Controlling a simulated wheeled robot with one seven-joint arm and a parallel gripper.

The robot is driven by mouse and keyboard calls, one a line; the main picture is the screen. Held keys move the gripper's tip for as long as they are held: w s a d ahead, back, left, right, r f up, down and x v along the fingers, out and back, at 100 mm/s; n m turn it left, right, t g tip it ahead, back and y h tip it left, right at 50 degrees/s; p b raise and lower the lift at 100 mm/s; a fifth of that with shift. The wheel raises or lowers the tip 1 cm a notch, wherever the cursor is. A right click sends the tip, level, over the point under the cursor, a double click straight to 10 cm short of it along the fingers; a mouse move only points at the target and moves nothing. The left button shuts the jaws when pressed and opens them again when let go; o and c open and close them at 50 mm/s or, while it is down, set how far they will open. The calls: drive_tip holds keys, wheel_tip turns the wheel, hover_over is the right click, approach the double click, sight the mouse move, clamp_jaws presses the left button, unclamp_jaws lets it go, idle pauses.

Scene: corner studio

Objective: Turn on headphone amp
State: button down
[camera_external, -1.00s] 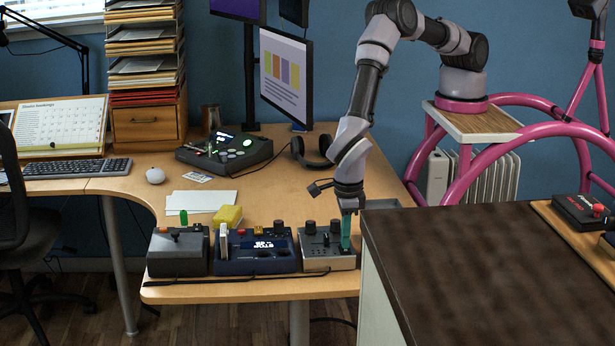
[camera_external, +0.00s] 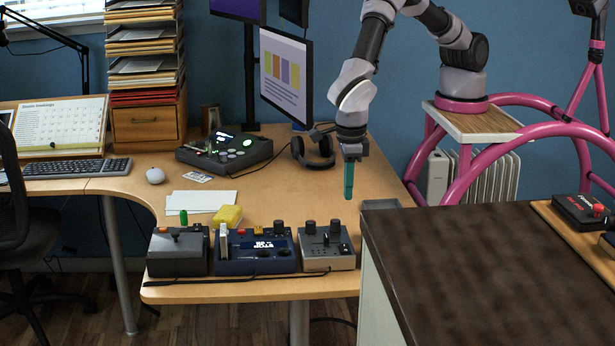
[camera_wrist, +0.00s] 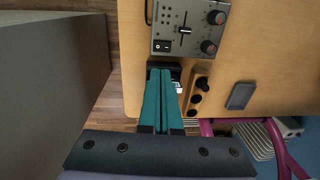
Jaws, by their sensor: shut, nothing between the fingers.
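A grey box with knobs and a slider (camera_external: 326,247), probably the headphone amp, stands at the right end of the device row on the desk's front edge. It also shows at the top of the wrist view (camera_wrist: 190,22), with a black rocker switch (camera_wrist: 162,45) near its corner. I cannot tell which way the rocker is set. My gripper (camera_external: 348,196) points down above and behind the grey box, apart from it. Its teal fingers are shut and empty; in the wrist view the gripper (camera_wrist: 160,74) lies just below the box's switch edge.
A blue device with a display (camera_external: 255,250) and a dark grey box (camera_external: 178,252) stand to the left. A yellow block (camera_external: 228,215) is behind them. Headphones (camera_external: 316,152) lie farther back. A dark-topped cabinet (camera_external: 480,270) borders the desk on the right.

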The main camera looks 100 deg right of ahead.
sight(343, 244)
drive_tip(key=shift+r, duration=0.1)
drive_tip(key=shift+d, duration=0.55)
drive_tip(key=f, duration=0.4)
drive_tip(key=d+f, duration=0.1)
drive_tip(key=f, duration=0.9)
drive_tip(key=shift+d, duration=0.35)
